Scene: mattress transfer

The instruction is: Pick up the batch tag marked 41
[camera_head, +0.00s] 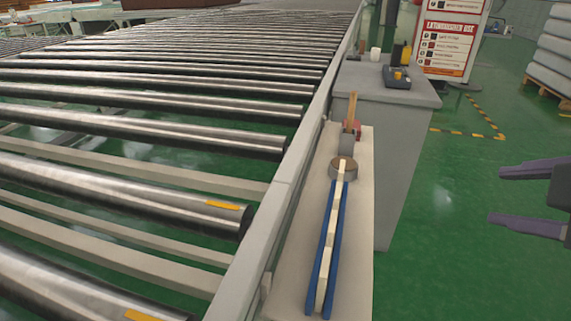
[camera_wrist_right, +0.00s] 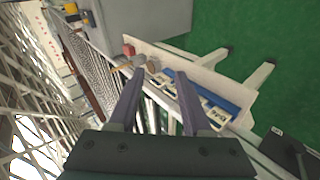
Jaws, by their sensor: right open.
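A narrow blue rack (camera_head: 335,235) lies on a cream side shelf (camera_head: 355,220) beside the roller conveyor. A row of cream tags (camera_head: 328,240) stands between its blue sides. In the right wrist view the tags (camera_wrist_right: 216,114) show dark marks on their faces, too small to read, so I cannot tell which is 41. My right gripper (camera_head: 492,195) is open and empty, over the green floor to the right of the shelf. In its wrist view the two fingers (camera_wrist_right: 157,82) are spread, and the right finger partly covers the rack. My left gripper is not in view.
The roller conveyor (camera_head: 140,100) fills the left. On the shelf beyond the rack are a round brown item (camera_head: 343,170) and a wooden-handled tool (camera_head: 351,110). A grey cabinet (camera_head: 412,120) stands behind, with a black and yellow device (camera_head: 398,76) on top.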

